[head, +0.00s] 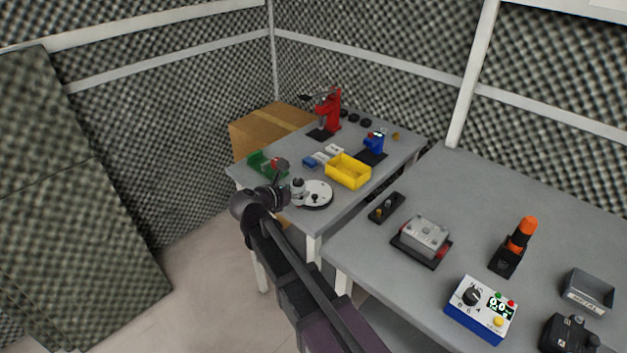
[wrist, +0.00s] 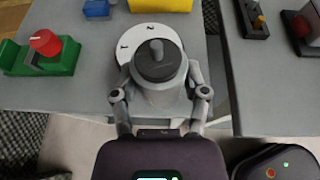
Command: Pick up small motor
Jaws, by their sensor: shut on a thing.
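The small motor (wrist: 158,72) is a grey cylinder with a dark top and a short shaft, upright in the wrist view. My gripper (wrist: 160,97) has a finger on each side of it and is shut on it. In the head view the motor (head: 298,190) shows at the end of my gripper (head: 291,193), over the near edge of the far table. A white round plate (head: 318,195) with dark marks lies beside it and, in the wrist view, partly behind it. Whether the motor touches the plate or table is unclear.
A green fixture with a red knob (wrist: 45,42) stands left of the motor. A yellow bin (head: 348,172), blue blocks and a red press (head: 329,112) stand farther back on the table. A second table (head: 460,210) with several devices is at right, across a narrow gap.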

